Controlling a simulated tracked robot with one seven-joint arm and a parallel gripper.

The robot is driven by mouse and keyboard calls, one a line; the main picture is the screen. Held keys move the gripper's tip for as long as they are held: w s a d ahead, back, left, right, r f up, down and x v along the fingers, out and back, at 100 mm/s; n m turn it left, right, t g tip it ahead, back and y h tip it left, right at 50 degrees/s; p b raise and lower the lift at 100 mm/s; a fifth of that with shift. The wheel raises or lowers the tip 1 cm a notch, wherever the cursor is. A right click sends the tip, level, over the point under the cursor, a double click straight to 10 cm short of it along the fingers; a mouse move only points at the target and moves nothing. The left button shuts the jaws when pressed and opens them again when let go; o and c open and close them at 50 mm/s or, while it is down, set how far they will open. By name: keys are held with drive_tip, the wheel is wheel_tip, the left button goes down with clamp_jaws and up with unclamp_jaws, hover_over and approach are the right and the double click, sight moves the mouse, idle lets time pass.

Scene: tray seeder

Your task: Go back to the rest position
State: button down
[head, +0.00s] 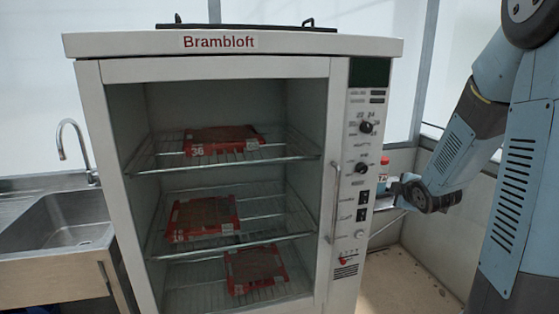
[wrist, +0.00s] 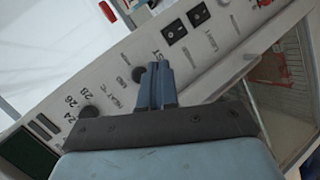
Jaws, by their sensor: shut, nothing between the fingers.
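My gripper (head: 397,190) is to the right of the white Brambloft cabinet (head: 230,45), close to its control panel (head: 362,215). My arm comes down from the upper right in the head view. In the wrist view, my gripper (wrist: 158,68) has its two blue fingers together with nothing between them. Its tips show over the panel, beside a black knob (wrist: 138,74). I cannot tell whether they touch the panel.
The cabinet's glazed front has a vertical handle (head: 335,200). Red trays labelled with numbers, such as the top one (head: 222,140), lie on wire shelves inside. A red-capped bottle (head: 383,172) stands behind on the right. A sink (head: 65,225) is at left.

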drive_tip(key=s+a+r+m+g, duration=0.2)
drive_tip(key=s+a+r+m, duration=0.2)
drive_tip(key=s, duration=0.6)
drive_tip(key=s+a+r+m+g, duration=0.2)
drive_tip(key=s+a+r+m, duration=0.1)
drive_tip(key=s, duration=0.8)
drive_tip(key=s+a+r+m+g, duration=0.3)
drive_tip(key=s+m, duration=0.4)
drive_tip(key=s, duration=0.3)
wheel_tip(320, 180, up, 2)
drive_tip(key=shift+s+a, duration=0.15)
drive_tip(key=shift+a, duration=0.7)
